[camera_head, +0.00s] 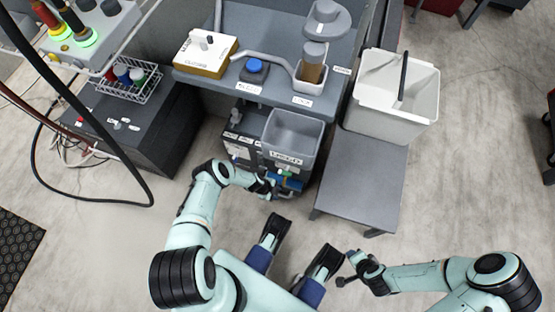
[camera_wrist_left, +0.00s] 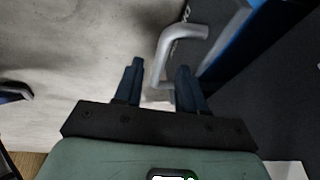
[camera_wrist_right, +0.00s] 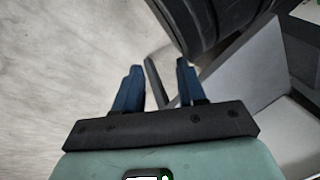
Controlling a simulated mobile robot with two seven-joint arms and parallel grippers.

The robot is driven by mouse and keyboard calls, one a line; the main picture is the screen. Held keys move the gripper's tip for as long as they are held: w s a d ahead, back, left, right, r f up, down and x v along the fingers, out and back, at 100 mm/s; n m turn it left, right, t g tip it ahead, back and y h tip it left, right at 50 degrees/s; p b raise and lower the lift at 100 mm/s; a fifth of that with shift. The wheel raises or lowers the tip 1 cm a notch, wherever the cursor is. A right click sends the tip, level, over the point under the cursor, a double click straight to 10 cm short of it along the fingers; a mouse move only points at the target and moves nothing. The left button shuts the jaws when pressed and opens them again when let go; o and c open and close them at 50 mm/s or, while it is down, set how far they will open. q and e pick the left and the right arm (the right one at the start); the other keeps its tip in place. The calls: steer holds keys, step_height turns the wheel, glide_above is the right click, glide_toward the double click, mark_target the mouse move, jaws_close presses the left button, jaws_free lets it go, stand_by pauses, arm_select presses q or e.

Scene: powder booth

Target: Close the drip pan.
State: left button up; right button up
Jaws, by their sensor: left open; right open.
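A grey open-topped bin (camera_head: 292,133) with a label on its front stands out from under the bench; it may be the drip pan, but I cannot read the label surely. My left gripper (camera_head: 271,188) is low in front of it, beside a blue part (camera_head: 289,183). In the left wrist view, a bent grey handle (camera_wrist_left: 163,62) reaches down between the open fingers (camera_wrist_left: 160,85); contact is not clear. The handle's attachment is partly cut off at the top. My right gripper (camera_head: 347,275) is open and empty, away at the right; its fingers (camera_wrist_right: 157,85) show apart.
A grey low table (camera_head: 365,175) with a white bin (camera_head: 395,95) stands to the right of the unit. The bench (camera_head: 270,95) overhangs behind. A dark cabinet (camera_head: 135,125) and a hanging black hose (camera_head: 95,195) are at the left.

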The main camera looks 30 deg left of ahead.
arm_select(q)
steer(key=shift+w+d+f, duration=0.15)
steer(key=shift+d+f, duration=0.05)
steer(key=shift+f, duration=0.3)
arm_select(e)
steer(key=shift+s+d+f+g, duration=0.1)
steer(key=shift+s+f+g, duration=0.2)
steer(key=shift+s+f, duration=0.3)
